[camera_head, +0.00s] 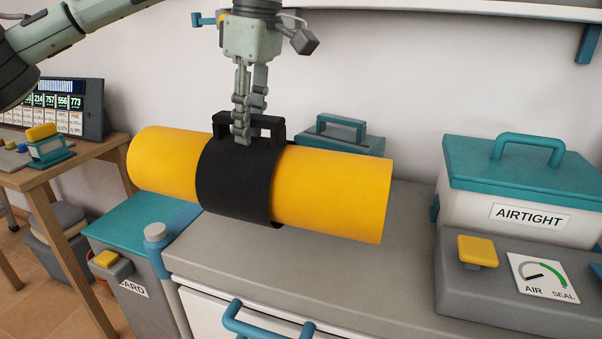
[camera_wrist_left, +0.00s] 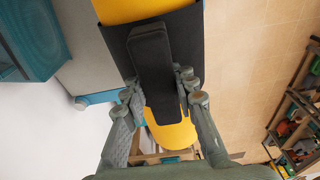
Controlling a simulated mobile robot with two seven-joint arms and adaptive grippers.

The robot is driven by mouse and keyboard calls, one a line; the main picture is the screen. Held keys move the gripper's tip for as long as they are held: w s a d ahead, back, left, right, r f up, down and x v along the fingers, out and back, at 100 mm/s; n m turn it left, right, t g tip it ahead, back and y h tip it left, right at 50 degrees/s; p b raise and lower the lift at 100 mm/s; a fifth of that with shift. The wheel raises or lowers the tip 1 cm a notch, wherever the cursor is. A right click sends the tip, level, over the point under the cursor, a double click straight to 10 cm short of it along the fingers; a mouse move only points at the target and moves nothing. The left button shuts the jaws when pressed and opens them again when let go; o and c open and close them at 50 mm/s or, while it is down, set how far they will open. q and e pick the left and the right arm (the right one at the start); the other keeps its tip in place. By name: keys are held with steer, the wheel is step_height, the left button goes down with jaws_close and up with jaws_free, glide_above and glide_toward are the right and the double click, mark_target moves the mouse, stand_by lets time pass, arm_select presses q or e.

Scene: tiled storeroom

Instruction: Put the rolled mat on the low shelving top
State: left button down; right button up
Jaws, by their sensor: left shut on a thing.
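The rolled mat (camera_head: 335,190) is a yellow cylinder with a wide black band and a black handle around its middle. My left gripper (camera_head: 243,125) comes down from above and is shut on the black handle. The mat hangs lengthwise across the picture, in front of or over the left part of the low grey shelving top (camera_head: 400,255); I cannot tell the gap beneath it. In the left wrist view the mat (camera_wrist_left: 170,130) shows with its handle between the fingers (camera_wrist_left: 160,95). My right gripper is in neither view.
A white box with a teal lid, marked AIRTIGHT (camera_head: 525,200), and a grey panel with a yellow button (camera_head: 478,252) occupy the right of the top. A teal-handled container (camera_head: 342,135) stands behind the mat. A wooden table (camera_head: 100,150) and a teal-lidded bin (camera_head: 125,230) are at left.

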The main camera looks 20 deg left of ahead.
mark_target(298, 145)
arm_select(q)
steer(key=w+d+f, duration=0.1)
steer(key=d, duration=0.1)
steer(key=w+d+f, duration=0.1)
steer(key=d+f, duration=0.1)
steer(key=w+d+f, duration=0.1)
steer(key=w+d, duration=0.1)
steer(key=shift+d+f, duration=0.2)
steer(key=shift+f, duration=0.05)
step_height(298, 145, down, 4)
steer(key=shift+r, duration=0.15)
steer(key=shift+f, duration=0.2)
steer(key=c, duration=1.2)
jaws_free()
